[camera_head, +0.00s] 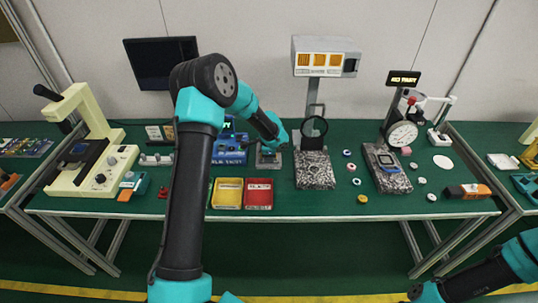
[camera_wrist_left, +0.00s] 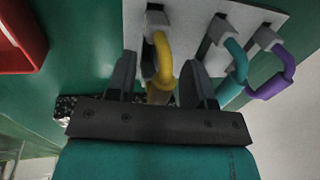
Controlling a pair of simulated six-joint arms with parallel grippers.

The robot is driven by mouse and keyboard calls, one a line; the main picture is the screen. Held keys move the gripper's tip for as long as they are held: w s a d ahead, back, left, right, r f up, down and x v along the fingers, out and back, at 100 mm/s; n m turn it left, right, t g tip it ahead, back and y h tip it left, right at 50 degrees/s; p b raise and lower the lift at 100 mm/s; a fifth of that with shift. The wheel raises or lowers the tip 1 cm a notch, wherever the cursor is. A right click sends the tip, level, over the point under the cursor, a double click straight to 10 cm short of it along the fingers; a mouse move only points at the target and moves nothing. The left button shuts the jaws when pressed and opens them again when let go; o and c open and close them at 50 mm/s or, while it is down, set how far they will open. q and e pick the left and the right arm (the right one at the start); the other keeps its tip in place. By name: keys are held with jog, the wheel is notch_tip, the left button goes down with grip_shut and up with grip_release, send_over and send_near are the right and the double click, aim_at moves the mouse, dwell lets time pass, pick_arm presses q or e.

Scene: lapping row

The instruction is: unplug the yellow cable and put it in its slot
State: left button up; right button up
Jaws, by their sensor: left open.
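The yellow cable (camera_wrist_left: 165,58) curves out of a grey block on a pale grey plate (camera_wrist_left: 190,18) in the left wrist view. The block looks like a socket, with the cable's upper end at it; the lower end is hidden near my gripper. My left gripper (camera_wrist_left: 161,66) is open, with one finger on each side of the yellow cable. I cannot tell whether either finger touches it. In the head view my left arm hides the gripper and most of the plate (camera_head: 268,160). No slot can be made out for certain.
A teal cable (camera_wrist_left: 235,68) and a purple cable (camera_wrist_left: 275,82) sit close to the right of the yellow one. A yellow bin (camera_head: 228,207) and a red bin (camera_head: 259,207) stand at the table's front. A speckled stand (camera_head: 315,178) is right of the plate.

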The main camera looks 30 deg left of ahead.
pick_arm(q)
notch_tip(320, 180, up, 17)
jog(key=s+d, duration=0.1)
jog(key=s, duration=0.2)
jog(key=shift+d, duration=0.35)
dwell(0.6)
